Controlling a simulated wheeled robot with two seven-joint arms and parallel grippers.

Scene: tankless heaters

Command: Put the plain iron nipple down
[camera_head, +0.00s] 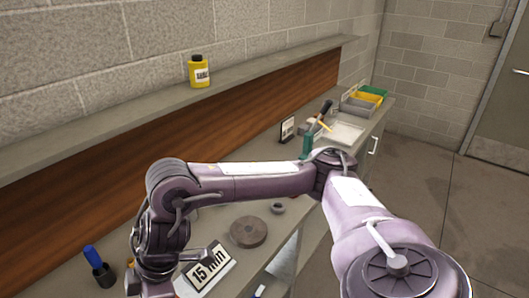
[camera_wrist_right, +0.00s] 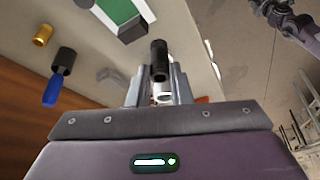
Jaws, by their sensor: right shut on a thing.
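The plain iron nipple (camera_wrist_right: 159,62) is a short dark cylinder. In the right wrist view it stands out between the fingers of my right gripper (camera_wrist_right: 160,88), which is shut on it. A pale bench surface shows behind it; I cannot tell whether the nipple touches it. In the head view my right arm reaches across the bench and bends down at the lower left. The nipple and the fingertips are not visible there. My left gripper is not in view.
A round brown disc (camera_head: 248,232) and small ring (camera_head: 278,208) lie rightward. A brass cylinder (camera_wrist_right: 43,35) lies near the holder.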

